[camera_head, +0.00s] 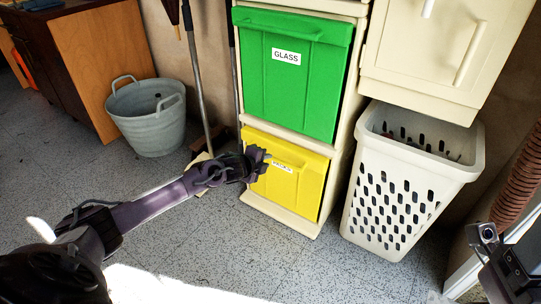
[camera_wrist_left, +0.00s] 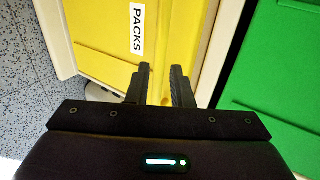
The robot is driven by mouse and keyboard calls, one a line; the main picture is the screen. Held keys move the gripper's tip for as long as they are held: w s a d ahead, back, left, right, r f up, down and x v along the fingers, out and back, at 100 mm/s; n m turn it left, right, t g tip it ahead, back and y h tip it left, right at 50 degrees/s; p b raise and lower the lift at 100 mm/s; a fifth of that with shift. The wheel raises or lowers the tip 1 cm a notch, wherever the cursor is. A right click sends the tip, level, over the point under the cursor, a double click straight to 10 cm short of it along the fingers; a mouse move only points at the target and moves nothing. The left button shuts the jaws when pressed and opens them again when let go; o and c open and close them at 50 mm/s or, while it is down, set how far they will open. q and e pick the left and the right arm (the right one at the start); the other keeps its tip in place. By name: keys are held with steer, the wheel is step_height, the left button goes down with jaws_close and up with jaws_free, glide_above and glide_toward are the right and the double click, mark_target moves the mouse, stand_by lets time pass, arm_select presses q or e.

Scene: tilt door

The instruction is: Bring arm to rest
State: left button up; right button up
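My left gripper (camera_head: 258,160) reaches in from the left, with its fingertips in front of the upper left part of the yellow PACKS door (camera_head: 298,186). In the left wrist view the two dark fingers (camera_wrist_left: 161,84) stand apart with a gap between them and nothing held. The yellow door (camera_wrist_left: 105,60) with its PACKS label fills the area ahead of them; I cannot tell whether they touch it. The green GLASS door (camera_head: 295,85) is above, and its surface shows at the right of the left wrist view (camera_wrist_left: 285,75). My right gripper (camera_head: 505,262) is only partly seen at the lower right; its fingers are hidden.
A white perforated basket (camera_head: 395,200) stands right of the cabinet, under a cream drawer unit (camera_head: 450,45). A grey metal bucket (camera_head: 150,118) and long broom handles (camera_head: 197,80) stand at the left. The speckled floor (camera_head: 200,240) in front is clear.

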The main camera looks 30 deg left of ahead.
arm_select(q)
steer(key=shift+v, duration=0.75)
